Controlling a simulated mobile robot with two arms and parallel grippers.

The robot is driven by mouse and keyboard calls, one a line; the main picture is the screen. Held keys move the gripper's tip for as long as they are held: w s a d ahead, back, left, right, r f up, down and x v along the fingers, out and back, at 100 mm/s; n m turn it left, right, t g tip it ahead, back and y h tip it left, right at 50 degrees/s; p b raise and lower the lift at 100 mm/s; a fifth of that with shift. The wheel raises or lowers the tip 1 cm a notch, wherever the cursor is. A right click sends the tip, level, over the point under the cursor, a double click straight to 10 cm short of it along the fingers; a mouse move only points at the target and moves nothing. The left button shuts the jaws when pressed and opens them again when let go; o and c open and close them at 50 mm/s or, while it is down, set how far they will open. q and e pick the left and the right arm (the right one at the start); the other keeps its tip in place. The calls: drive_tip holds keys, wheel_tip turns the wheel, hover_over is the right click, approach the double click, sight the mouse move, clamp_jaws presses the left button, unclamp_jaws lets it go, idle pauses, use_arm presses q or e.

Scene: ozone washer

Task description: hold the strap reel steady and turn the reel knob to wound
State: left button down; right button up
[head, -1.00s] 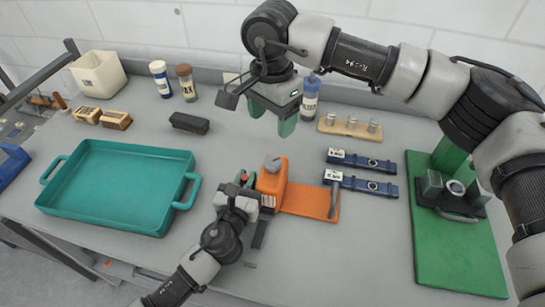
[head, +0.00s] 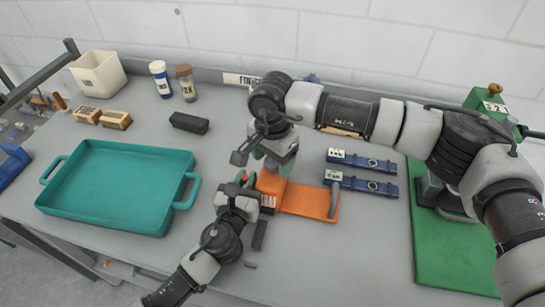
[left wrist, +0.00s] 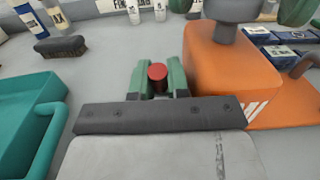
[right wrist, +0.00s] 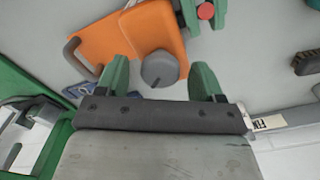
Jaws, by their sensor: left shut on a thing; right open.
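The orange strap reel (head: 308,200) stands on the table with its flat plate to the right. Its grey reel knob (right wrist: 159,68) shows on top in the right wrist view, and its stem shows in the left wrist view (left wrist: 224,33). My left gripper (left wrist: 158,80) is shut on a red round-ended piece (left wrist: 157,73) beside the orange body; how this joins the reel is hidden. My right gripper (right wrist: 160,82) is open above the reel, with its fingertips on either side of the knob and gaps showing. In the head view my right wrist hides the knob.
A teal tray (head: 60,214) lies left of the reel. Two blue strap pieces (head: 361,161) (head: 360,183) lie to its right, and a green board (head: 450,262) with a fixture is farther right. A dark brush (head: 189,123) and bottles (head: 161,80) stand behind.

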drive_tip(key=shift+c, duration=0.3)
drive_tip(key=c, duration=0.9)
drive_tip(key=shift+m, duration=0.4)
drive_tip(key=m, duration=1.3)
drive_tip(key=shift+m, duration=0.3)
drive_tip(key=o, duration=1)
drive_tip(key=shift+c, duration=0.2)
